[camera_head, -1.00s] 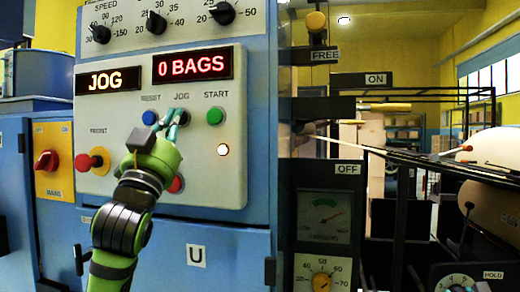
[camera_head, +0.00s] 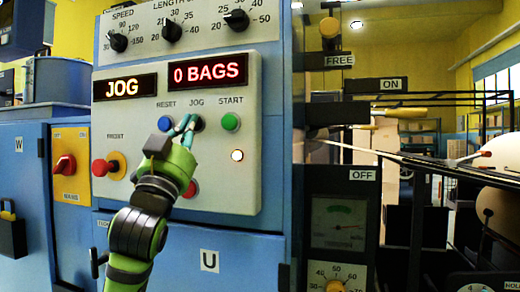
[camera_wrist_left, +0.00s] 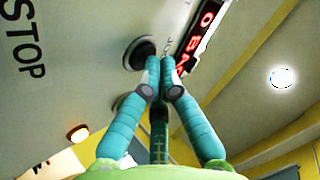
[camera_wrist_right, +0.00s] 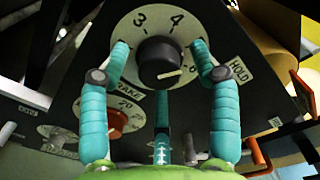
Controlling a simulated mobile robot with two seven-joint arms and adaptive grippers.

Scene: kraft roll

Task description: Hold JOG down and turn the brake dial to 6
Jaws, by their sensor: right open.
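My left gripper (camera_head: 188,124) is at the JOG button (camera_head: 198,123) on the grey control panel, its fingertips together and covering part of the button. In the left wrist view the shut fingertips (camera_wrist_left: 165,65) lie over or beside a dark round button (camera_wrist_left: 138,52); whether it is pressed cannot be told. The brake dial (camera_wrist_right: 160,61) has a black knob with a white pointer mark towards the right; 3 and 4 show above it. My right gripper (camera_wrist_right: 164,62) is open, one finger on each side of the knob. Contact with the knob is unclear. The dial's edge (camera_head: 475,288) shows in the head view.
The panel displays read JOG (camera_head: 124,87) and 0 BAGS (camera_head: 207,71). A blue RESET button (camera_head: 165,124) and green START button (camera_head: 231,122) flank JOG. A HOLD label (camera_wrist_right: 241,73) sits right of the dial. A smaller orange-red knob (camera_wrist_right: 116,121) is below left.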

